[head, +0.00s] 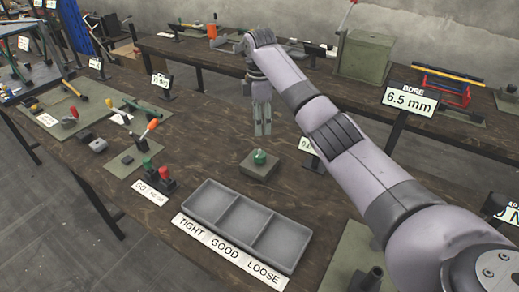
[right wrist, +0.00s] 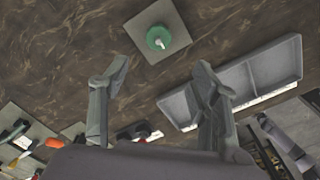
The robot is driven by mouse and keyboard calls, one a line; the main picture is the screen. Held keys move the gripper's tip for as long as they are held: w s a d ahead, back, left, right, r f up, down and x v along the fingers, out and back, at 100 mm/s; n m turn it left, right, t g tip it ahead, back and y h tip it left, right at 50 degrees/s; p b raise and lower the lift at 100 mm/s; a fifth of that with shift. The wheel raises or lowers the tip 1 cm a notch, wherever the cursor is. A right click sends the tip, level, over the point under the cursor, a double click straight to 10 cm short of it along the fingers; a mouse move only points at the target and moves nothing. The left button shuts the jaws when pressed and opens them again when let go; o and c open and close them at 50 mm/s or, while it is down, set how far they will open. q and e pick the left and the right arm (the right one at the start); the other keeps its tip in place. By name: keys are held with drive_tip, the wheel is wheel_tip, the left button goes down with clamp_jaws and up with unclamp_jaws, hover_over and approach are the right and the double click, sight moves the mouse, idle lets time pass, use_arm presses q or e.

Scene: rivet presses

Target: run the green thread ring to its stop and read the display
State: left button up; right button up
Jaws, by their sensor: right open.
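The green thread ring (head: 260,156) sits on a square grey-green block (head: 258,171) on the brown bench. In the right wrist view the ring (right wrist: 158,38) shows from above with a pale stud in its middle. My right gripper (head: 263,130) points down above and just behind the block, apart from the ring. In its wrist view its two fingers (right wrist: 160,85) are spread with nothing between them. A small display (head: 308,146) stands right of the block, partly hidden by my right arm, so its reading is unclear. Another display (head: 409,100) reads BORE 6.5 mm. My left gripper is not in view.
A grey three-part tray (head: 228,248) labelled TIGHT, GOOD and LOOSE lies in front of the block. My right arm crosses above the bench's right side. Bare wood lies behind the block.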

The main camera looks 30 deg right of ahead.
sight(260, 154)
wheel_tip(260, 154, down, 12)
drive_tip(key=shift+w+d+r+p, duration=0.1)
drive_tip(key=shift+w+p, duration=0.05)
drive_tip(key=shift+p, duration=0.5)
drive_tip(key=shift+f, duration=0.7)
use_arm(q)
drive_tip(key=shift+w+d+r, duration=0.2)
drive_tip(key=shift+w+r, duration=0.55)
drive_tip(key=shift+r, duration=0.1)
use_arm(e)
drive_tip(key=shift+c, duration=0.3)
drive_tip(key=c, duration=1.1)
